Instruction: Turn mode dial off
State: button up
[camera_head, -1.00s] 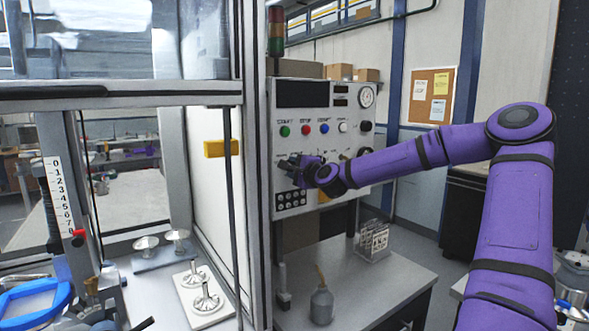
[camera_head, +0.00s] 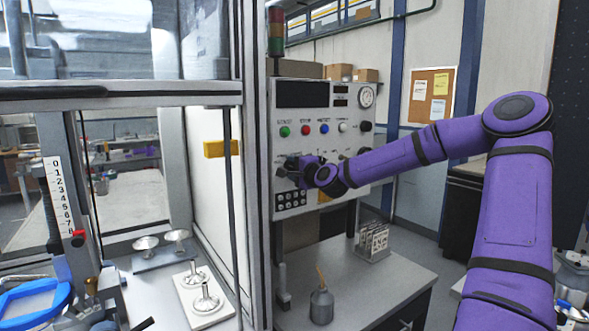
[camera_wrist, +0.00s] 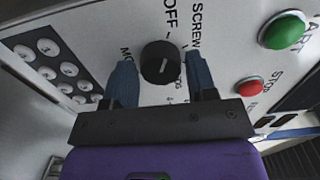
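The mode dial (camera_wrist: 158,56) is a round black knob on the pale control panel, in the wrist view. A short pale mark shows on its face. "OFF" is printed above it, "SCREW" to the upper right, and part of a word starting "MO" to the left. My gripper (camera_wrist: 160,72) is open, its two blue-grey fingers on either side of the dial. A gap shows between each finger and the knob, so I see no clear contact. In the head view my gripper (camera_head: 287,166) is at the panel's left part and hides the dial.
The control panel (camera_head: 285,205) also carries a green button (camera_head: 285,131), a red button (camera_head: 305,131), a blue button (camera_head: 325,128) and a gauge (camera_head: 367,96). A bench (camera_head: 345,285) stands below, with a bottle (camera_head: 321,306).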

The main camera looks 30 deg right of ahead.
jog(key=shift+o, duration=0.8)
jog(key=s, duration=1)
jog(key=shift+s+d, duration=0.2)
jog(key=shift+s, duration=0.2)
